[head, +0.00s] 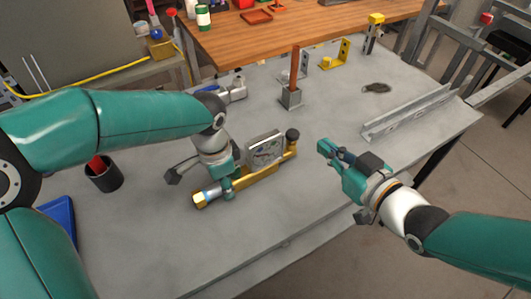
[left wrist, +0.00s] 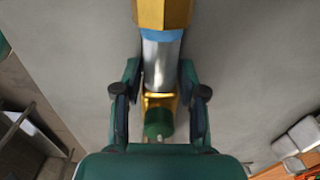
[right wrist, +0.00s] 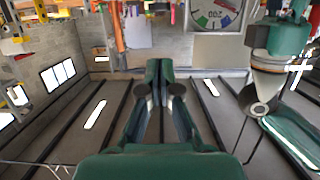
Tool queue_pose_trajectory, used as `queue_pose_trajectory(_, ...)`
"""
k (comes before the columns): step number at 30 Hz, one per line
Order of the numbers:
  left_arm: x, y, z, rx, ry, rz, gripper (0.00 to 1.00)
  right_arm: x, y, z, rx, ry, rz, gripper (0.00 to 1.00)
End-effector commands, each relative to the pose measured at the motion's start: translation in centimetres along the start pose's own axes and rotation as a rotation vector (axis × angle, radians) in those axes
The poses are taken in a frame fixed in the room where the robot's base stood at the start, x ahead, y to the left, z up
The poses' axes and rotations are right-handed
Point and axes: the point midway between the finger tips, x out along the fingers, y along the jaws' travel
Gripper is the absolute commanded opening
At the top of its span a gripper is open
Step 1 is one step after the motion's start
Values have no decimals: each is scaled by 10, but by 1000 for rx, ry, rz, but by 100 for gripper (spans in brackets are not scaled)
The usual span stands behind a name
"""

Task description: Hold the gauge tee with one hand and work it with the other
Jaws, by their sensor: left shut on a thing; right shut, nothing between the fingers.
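The gauge tee (head: 262,172) is a brass pipe with a square grey-framed gauge (head: 265,148), a dark knob (head: 292,135) at its right end and a brass hex end with a blue ring at its left. My left gripper (head: 229,187) is shut on the pipe near the hex end. In the left wrist view its fingers (left wrist: 160,105) flank the silver and brass pipe (left wrist: 161,60). I cannot tell whether the tee touches the table. My right gripper (head: 325,150) is shut and empty, right of the knob and apart from it. The gauge dial (right wrist: 216,16) shows in the right wrist view.
The grey table (head: 285,220) is clear in front of the tee. A metal block with an upright brown bar (head: 291,97) stands behind it. A steel channel (head: 408,112) lies at the right. A dark cup (head: 104,174) and blue tray (head: 60,220) are at the left.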

Motion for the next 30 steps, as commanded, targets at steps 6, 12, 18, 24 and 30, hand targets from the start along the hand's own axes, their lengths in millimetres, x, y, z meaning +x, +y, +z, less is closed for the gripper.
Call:
queue_pose_trajectory(6, 1, 0, 0, 1, -3, 2, 0, 0, 0, 0, 0, 0, 0, 0)
queue_pose_trajectory(12, 1, 0, 0, 1, -2, 2, 0, 0, 0, 0, 0, 0, 0, 0)
queue_pose_trajectory(18, 1, 0, 0, 1, -2, 2, 0, 0, 0, 0, 0, 0, 0, 0)
queue_pose_trajectory(24, 1, 0, 0, 1, -2, 2, 0, -4, 0, -20, -1, -2, -2, 0)
queue_pose_trajectory(30, 1, 0, 0, 0, -2, 2, 0, -5, 0, -22, 4, -8, -1, 0)
